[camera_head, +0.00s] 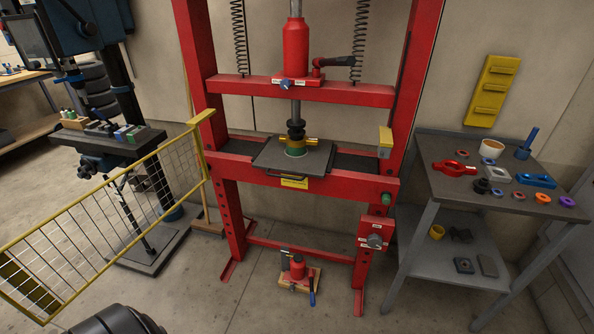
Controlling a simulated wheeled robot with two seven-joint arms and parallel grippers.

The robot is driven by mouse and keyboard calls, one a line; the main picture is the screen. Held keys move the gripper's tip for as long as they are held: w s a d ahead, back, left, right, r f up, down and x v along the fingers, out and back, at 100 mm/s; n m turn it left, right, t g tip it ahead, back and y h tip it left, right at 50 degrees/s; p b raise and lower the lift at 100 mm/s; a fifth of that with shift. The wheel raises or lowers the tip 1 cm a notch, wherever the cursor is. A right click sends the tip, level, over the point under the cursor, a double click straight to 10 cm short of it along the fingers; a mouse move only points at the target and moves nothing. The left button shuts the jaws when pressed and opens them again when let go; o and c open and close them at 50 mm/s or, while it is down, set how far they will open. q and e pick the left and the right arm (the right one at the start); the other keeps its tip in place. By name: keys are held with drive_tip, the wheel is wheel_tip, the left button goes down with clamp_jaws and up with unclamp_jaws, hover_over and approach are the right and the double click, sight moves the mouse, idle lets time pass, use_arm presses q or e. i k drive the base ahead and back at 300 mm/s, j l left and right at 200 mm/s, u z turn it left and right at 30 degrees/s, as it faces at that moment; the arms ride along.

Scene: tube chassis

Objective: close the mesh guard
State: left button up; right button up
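The yellow-framed mesh guard (110,222) stands swung open on the left. It is hinged at the left upright of the red press (222,190) and reaches out towards the lower left, so the front of the press is uncovered. A yellow bracket (385,138) sits on the right upright. Neither of my grippers shows in this view. A dark rounded part at the bottom left edge may be mine; I cannot tell which part.
A steel plate with a green and brass part (295,148) lies on the press bed. A red bottle jack (297,268) stands on the floor below. A grey side table (480,190) with loose parts stands right. A drill press (105,140) stands behind the guard. Floor in front is clear.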

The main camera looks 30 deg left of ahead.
sight(10, 271)
drive_tip(key=k+j, duration=0.15)
drive_tip(key=j, duration=0.25)
drive_tip(key=k+j+z, duration=0.1)
drive_tip(key=j, duration=0.3)
drive_tip(key=k+j, duration=0.2)
drive_tip(key=j, duration=0.25)
drive_tip(key=k+j, duration=0.15)
drive_tip(key=j, duration=0.25)
drive_tip(key=k+j+z, duration=0.1)
drive_tip(key=j, duration=0.8)
drive_tip(key=k+j+z, duration=0.1)
drive_tip(key=j, duration=0.35)
drive_tip(key=k+j, duration=0.1)
drive_tip(key=j, duration=0.4)
drive_tip(key=k+j, duration=0.1)
drive_tip(key=j, duration=0.35)
drive_tip(key=i+z, duration=0.05)
